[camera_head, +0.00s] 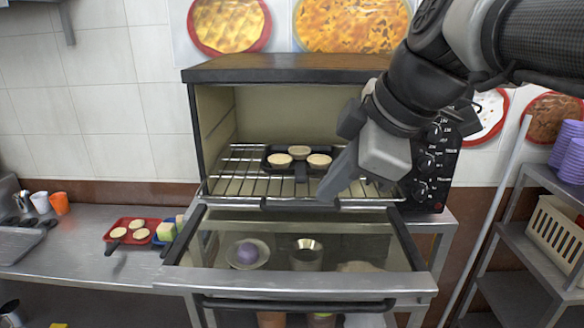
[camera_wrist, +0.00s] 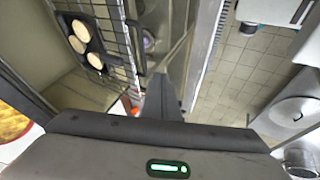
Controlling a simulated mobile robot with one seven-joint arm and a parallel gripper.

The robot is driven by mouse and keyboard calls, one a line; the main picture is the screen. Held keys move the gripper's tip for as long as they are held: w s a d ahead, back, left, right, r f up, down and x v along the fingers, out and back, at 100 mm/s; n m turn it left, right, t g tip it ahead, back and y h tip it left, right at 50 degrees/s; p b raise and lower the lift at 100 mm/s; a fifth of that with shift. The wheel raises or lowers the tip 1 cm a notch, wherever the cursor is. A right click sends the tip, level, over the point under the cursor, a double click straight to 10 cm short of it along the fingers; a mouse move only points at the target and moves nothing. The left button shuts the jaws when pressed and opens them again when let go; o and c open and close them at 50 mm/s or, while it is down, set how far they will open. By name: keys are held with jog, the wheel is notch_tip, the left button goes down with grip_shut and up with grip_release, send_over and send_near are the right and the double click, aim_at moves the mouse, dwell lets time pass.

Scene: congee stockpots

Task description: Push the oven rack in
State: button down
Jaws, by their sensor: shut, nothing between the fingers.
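The oven (camera_head: 290,75) stands on a metal table with its glass door (camera_head: 300,250) folded down. The wire rack (camera_head: 240,175) sits inside, its front bar close to the oven's opening. A black pan (camera_head: 300,170) with three pale round pieces rests on the rack. In the wrist view the rack (camera_wrist: 116,45) and pan are at upper left. My gripper (camera_head: 328,192) is shut and empty, its fingertips at the front of the rack, right of the pan handle. In the wrist view the shut fingers (camera_wrist: 163,98) point at the rack's front edge; whether they touch it I cannot tell.
The oven's control panel with knobs (camera_head: 425,165) is right of the opening, behind my wrist. A red tray (camera_head: 130,232) with round pieces lies on the left counter (camera_head: 75,265). A shelf unit (camera_head: 530,235) with a beige basket (camera_head: 553,235) stands at right.

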jog(key=x, duration=0.3)
jog(key=w+p+x, duration=0.1)
jog(key=x, duration=0.3)
jog(key=w+d+x, duration=0.1)
jog(key=x, duration=0.3)
jog(key=shift+w+a+r, duration=0.15)
jog(key=shift+w, duration=0.5)
jog(key=shift+w, duration=0.2)
jog(key=w, duration=1.5)
jog(key=shift+w+d, duration=0.25)
jog(key=shift+w, duration=0.3)
jog(key=shift+r, duration=0.1)
